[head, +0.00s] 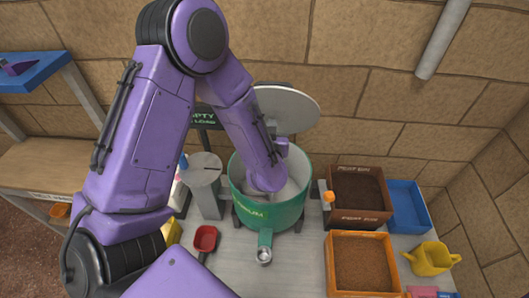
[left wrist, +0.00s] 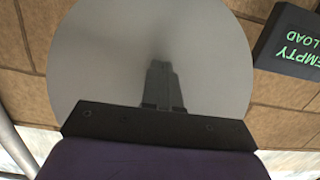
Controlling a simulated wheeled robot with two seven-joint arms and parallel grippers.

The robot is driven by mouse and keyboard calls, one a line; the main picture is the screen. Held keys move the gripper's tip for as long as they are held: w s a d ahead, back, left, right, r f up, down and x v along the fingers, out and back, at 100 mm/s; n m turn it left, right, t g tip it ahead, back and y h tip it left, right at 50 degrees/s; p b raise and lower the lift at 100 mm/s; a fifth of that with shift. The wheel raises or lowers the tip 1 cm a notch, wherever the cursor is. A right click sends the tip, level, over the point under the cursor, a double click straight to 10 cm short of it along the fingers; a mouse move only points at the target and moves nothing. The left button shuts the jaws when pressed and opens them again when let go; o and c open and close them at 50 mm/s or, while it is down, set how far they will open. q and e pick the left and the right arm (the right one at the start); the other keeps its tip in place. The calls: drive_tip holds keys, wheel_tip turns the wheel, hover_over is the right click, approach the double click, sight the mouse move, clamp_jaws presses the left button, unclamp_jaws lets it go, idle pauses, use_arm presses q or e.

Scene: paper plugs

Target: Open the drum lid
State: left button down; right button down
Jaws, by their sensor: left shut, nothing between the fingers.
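The green drum (head: 265,214) stands on the grey bench, its pale inside partly showing. Its lid is a round grey disc (head: 294,106), raised and tilted up at the back of the drum, apart from most of the rim. The lid (left wrist: 100,50) fills the middle of the left wrist view. My left forearm comes down over the drum, and its wrist is low at the opening. My left gripper (left wrist: 162,70) is shut and empty, in front of the lid's face; I cannot tell whether it touches. In the head view my arm hides part of the lid and its hinge.
A dark sign (left wrist: 292,42) stands beside the lid. Right of the drum are a dark-filled peat bin (head: 360,174), a brown-filled tray (head: 364,236), a blue tray (head: 409,207) and a yellow jug (head: 432,259). A red scoop (head: 205,238) and a grey round-topped stand (head: 205,170) are left of it.

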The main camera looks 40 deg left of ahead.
use_arm(q)
drive_tip(key=shift+r+x, duration=0.15)
drive_tip(key=shift+x, duration=0.8)
drive_tip(key=shift+r+x, duration=0.1)
drive_tip(key=shift+x, duration=0.8)
drive_tip(key=shift+f+p+v, duration=0.2)
drive_tip(key=shift+v, duration=1.25)
drive_tip(key=shift+f+p+v, duration=0.15)
drive_tip(key=shift+f+v, duration=0.05)
drive_tip(key=shift+v, duration=1.3)
drive_tip(key=shift+d, duration=0.1)
